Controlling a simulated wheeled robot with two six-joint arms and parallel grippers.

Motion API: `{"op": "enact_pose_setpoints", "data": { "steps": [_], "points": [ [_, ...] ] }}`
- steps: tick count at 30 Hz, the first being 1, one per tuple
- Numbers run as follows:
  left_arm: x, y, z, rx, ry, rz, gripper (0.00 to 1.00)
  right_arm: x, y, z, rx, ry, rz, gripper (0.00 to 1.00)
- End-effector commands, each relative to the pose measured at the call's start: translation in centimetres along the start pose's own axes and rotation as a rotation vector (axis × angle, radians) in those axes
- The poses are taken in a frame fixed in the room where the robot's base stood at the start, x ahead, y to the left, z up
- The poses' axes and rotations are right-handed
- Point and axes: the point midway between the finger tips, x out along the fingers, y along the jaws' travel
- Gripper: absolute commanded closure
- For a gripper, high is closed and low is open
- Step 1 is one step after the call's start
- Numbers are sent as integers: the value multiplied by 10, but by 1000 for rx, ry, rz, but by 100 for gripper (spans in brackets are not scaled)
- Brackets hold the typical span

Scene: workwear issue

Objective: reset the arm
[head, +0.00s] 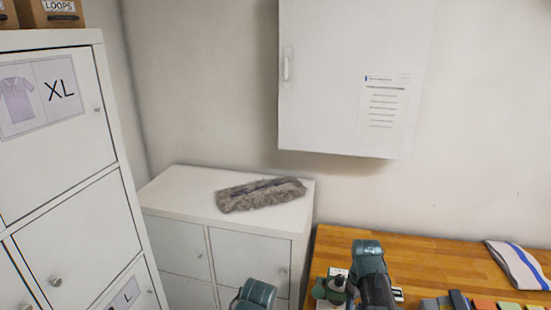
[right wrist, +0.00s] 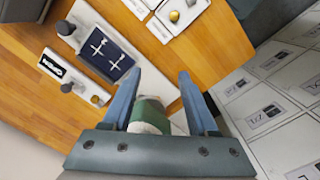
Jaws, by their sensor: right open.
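My right gripper (right wrist: 160,73) shows in the right wrist view with its two blue fingers apart, over the edge of the wooden table. A green and white object (right wrist: 150,115) shows between the finger bases, partly hidden by the gripper body; I cannot tell whether it touches the fingers. In the head view my right arm (head: 370,272) rises at the bottom over the wooden table, and its gripper is hidden. A teal part of my left arm (head: 256,295) shows at the bottom edge. My left gripper is out of view.
The wooden table (head: 430,256) holds a striped cloth (head: 518,265) and coloured items. A dark tray (right wrist: 105,55) with silver pieces also lies on it. A grey fluffy duster (head: 260,194) lies on the low white cabinet (head: 180,188). White lockers (head: 75,235) stand left; a wall cabinet (head: 335,80) hangs above.

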Motion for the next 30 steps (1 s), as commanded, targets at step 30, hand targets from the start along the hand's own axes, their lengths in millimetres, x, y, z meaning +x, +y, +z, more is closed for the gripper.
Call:
{"op": "enact_pose_setpoints", "data": {
  "steps": [30],
  "points": [
    [65, 6, -4, 9, 0, -2, 50, 61, -217, 32, 138, -28, 69, 41]
  ]
}}
